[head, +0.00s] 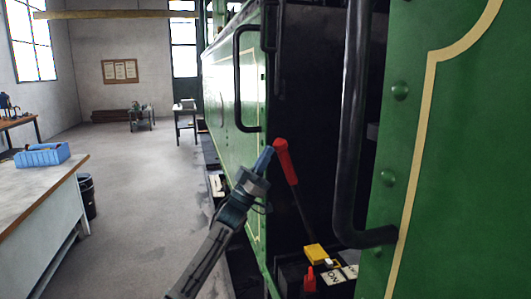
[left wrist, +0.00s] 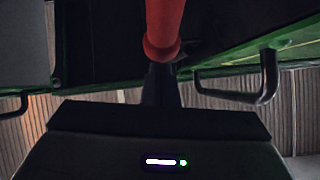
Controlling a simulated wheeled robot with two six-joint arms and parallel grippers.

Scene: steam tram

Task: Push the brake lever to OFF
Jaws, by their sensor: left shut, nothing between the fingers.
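The brake lever has a red handle (head: 284,160) on a dark shaft and leans to the upper left in the tram's doorway. Its foot is by a yellow block (head: 315,253) and a plate (head: 349,272) that reads "NO" upside down or "ON". My left gripper (head: 265,158) is shut and empty, its tip right beside the left side of the red handle. In the left wrist view the red handle (left wrist: 163,28) is just beyond the fingers (left wrist: 162,85). I cannot tell whether they touch. My right gripper is not in view.
The green tram body (head: 440,150) has dark grab rails, one (head: 352,130) right of the lever and one (head: 240,85) to its left. A small red piece (head: 309,280) stands near the lever's foot. A workbench (head: 40,195) with a blue bin (head: 42,155) is at left. The floor between is clear.

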